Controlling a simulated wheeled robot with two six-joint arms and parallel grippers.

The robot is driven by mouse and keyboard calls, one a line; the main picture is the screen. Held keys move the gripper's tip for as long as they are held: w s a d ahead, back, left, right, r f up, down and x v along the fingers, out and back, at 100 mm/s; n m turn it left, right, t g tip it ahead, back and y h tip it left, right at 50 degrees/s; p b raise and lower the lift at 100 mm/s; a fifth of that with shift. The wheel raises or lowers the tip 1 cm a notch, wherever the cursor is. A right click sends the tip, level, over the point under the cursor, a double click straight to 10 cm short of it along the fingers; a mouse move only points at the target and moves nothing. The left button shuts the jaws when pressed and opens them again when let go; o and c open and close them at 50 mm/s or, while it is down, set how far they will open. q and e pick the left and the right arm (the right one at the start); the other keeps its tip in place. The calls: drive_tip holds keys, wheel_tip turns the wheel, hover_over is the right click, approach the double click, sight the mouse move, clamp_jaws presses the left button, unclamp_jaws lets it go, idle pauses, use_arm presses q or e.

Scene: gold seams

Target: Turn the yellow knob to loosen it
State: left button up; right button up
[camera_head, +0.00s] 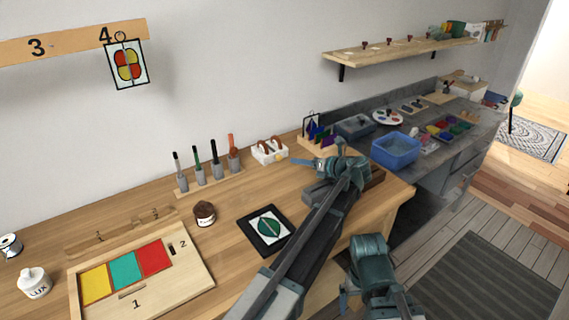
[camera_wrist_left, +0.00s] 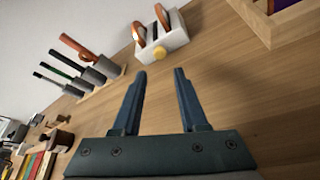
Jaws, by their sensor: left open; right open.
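My right gripper (camera_head: 372,300) is low, off the bench's front edge, open.
A rack of upright handled tools (camera_head: 205,172) stands left of the block. A brown jar (camera_head: 204,214) and a black-framed leaf panel (camera_head: 266,231) are on the bench. A wooden rack (camera_head: 318,143) stands behind my left gripper. A blue bin (camera_head: 396,150) is farther right.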

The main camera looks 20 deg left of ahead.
sight(280, 159)
use_arm(q)
drive_tip(key=b+x, duration=0.2)
drive_tip(key=x, duration=0.6)
drive_tip(key=shift+w+a+f, duration=0.15)
drive_tip(key=shift+a, duration=0.1)
clamp_jaws()
